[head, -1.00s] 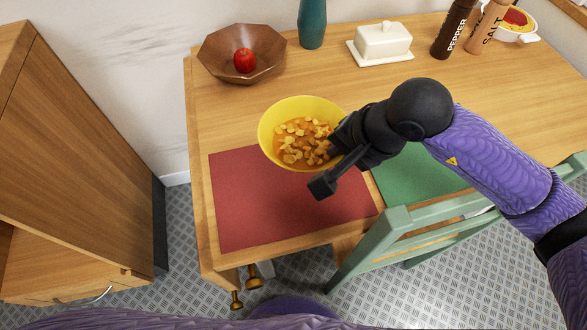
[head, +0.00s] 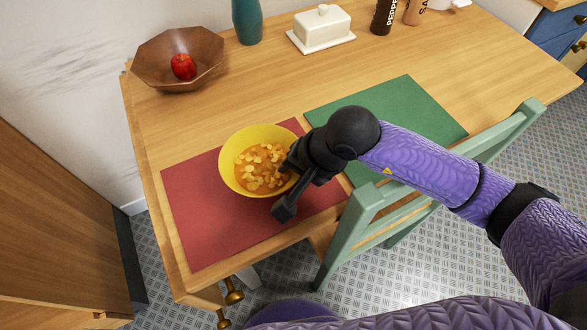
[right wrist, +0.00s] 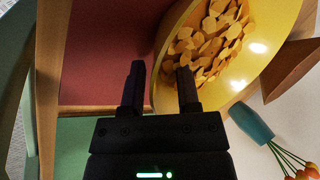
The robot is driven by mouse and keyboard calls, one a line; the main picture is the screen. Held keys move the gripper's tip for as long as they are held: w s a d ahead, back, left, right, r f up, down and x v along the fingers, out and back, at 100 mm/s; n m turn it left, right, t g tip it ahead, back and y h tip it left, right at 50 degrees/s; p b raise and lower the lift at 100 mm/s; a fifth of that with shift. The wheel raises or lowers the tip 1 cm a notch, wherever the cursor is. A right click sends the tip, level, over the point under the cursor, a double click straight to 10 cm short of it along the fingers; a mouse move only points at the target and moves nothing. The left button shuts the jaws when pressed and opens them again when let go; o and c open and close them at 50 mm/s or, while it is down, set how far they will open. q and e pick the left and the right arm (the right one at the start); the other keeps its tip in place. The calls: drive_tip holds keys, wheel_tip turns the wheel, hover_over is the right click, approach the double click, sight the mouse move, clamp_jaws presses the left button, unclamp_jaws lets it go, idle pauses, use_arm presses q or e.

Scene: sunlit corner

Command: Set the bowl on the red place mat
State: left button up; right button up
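The yellow bowl (head: 228,180), full of orange food with pale pieces, is over the red place mat (head: 200,230) in the head view. Whether its base touches the mat is hidden. My right gripper (head: 292,168) is at the bowl's right rim. The red mat also shows in the right wrist view (right wrist: 105,50). My left gripper is in neither view.
A green mat (head: 400,105) lies to the right, with a green chair (head: 350,225) at the table's front edge. A wooden bowl (head: 150,65) holding an apple (head: 183,66), a teal vase (head: 247,20) and a white butter dish (head: 322,25) stand at the back.

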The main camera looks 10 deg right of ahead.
drive_tip(key=p+v, duration=0.4)
drive_tip(key=v, duration=0.8)
drive_tip(key=shift+r, duration=0.15)
